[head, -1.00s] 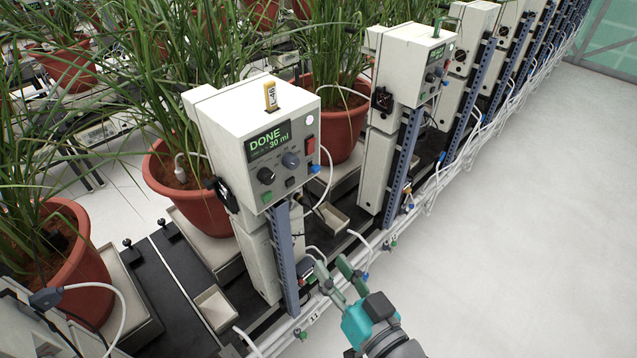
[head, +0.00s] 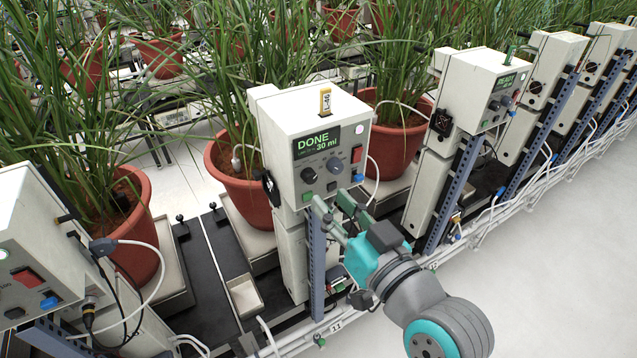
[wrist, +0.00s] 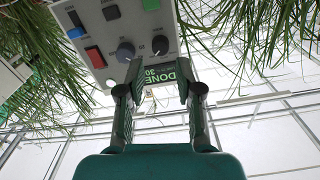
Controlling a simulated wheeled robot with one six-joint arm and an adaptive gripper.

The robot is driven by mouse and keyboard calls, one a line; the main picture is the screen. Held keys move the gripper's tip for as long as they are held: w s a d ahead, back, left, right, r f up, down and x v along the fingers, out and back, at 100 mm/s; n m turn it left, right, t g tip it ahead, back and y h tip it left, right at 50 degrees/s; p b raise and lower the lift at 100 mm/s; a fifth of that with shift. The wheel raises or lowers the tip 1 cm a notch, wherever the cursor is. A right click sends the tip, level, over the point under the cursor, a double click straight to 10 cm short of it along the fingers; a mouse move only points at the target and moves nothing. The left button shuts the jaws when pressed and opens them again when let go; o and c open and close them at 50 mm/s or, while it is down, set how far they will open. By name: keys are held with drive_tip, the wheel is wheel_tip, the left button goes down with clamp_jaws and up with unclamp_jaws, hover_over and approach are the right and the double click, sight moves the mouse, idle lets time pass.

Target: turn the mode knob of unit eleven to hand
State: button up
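Unit eleven is the cream control box (head: 283,133) with a lit display (head: 317,143) reading DONE, 30 ml. Below the display are a black knob (head: 308,174) and a blue-grey knob (head: 334,165); I cannot read which is the mode knob. In the wrist view the black knob (wrist: 160,45) and blue-grey knob (wrist: 125,51) show upside down, beyond the fingers. My gripper (head: 332,202) is open and empty, in front of the lower face of the box. In the wrist view its fingers (wrist: 157,92) stand apart, with part of the display between them.
A red switch (head: 357,154) and a green button (head: 307,196) share the panel. A yellow tag (head: 325,101) stands on the box. A white cable (head: 374,180) hangs at its right. Another unit (head: 20,285) stands at left. The floor (head: 540,270) at right is clear.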

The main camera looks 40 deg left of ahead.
sight(312, 180)
drive_tip(key=shift+x, duration=3)
clamp_jaws()
